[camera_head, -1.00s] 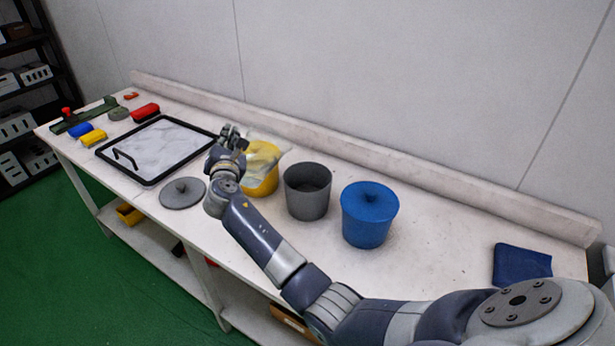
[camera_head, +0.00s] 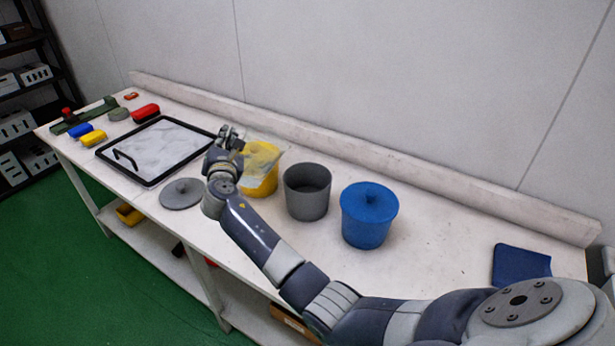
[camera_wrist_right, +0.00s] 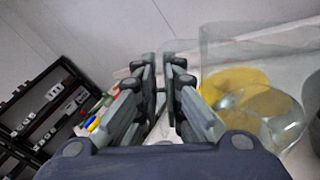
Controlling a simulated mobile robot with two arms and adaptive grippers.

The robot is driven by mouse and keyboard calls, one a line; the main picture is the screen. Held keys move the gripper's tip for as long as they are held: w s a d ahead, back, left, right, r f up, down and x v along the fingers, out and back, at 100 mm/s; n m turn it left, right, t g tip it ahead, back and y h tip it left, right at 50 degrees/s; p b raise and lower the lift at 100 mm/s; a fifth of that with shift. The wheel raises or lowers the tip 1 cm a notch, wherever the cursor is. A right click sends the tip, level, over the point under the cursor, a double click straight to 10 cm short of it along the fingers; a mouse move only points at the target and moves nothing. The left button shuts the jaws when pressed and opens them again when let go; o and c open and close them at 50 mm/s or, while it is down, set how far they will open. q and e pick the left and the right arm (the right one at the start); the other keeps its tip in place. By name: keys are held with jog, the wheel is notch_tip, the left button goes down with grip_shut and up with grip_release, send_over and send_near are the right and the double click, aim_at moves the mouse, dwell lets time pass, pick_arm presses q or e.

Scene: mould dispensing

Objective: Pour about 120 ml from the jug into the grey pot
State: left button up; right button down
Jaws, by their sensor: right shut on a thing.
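The clear, see-through jug (camera_head: 266,153) is held in the air in front of the yellow pot (camera_head: 262,184), whose colour shows through it. My right gripper (camera_head: 232,136) is at the jug's left side, shut on it; the exact grip is hard to see. In the right wrist view the jug (camera_wrist_right: 250,55) is right of the fingers (camera_wrist_right: 165,85). The liquid level cannot be told clearly. The grey pot (camera_head: 307,203) stands open on the bench, right of the yellow pot and apart from the jug. Its inside looks dark. My left gripper is out of view.
A lidded blue pot (camera_head: 369,222) stands right of the grey pot. A grey lid (camera_head: 183,193) lies left of my right wrist. A black-framed tray (camera_head: 150,182) lies further left. A dark blue cloth (camera_head: 520,266) is at the right. A raised ledge (camera_head: 400,177) runs along the back.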

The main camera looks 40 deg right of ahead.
jog(key=shift+w+a+r+n, duration=0.25)
jog(key=shift+a+n, duration=0.05)
jog(key=shift+a, duration=0.15)
jog(key=w+a+f+n, duration=0.2)
jog(key=a+f+n, duration=0.1)
jog(key=f+n, duration=0.1)
jog(key=shift+a+f+n+h+b, duration=0.3)
jog(key=shift+a+f+n+b, duration=0.05)
jog(key=shift+n, duration=0.35)
jog(key=shift+s, duration=0.1)
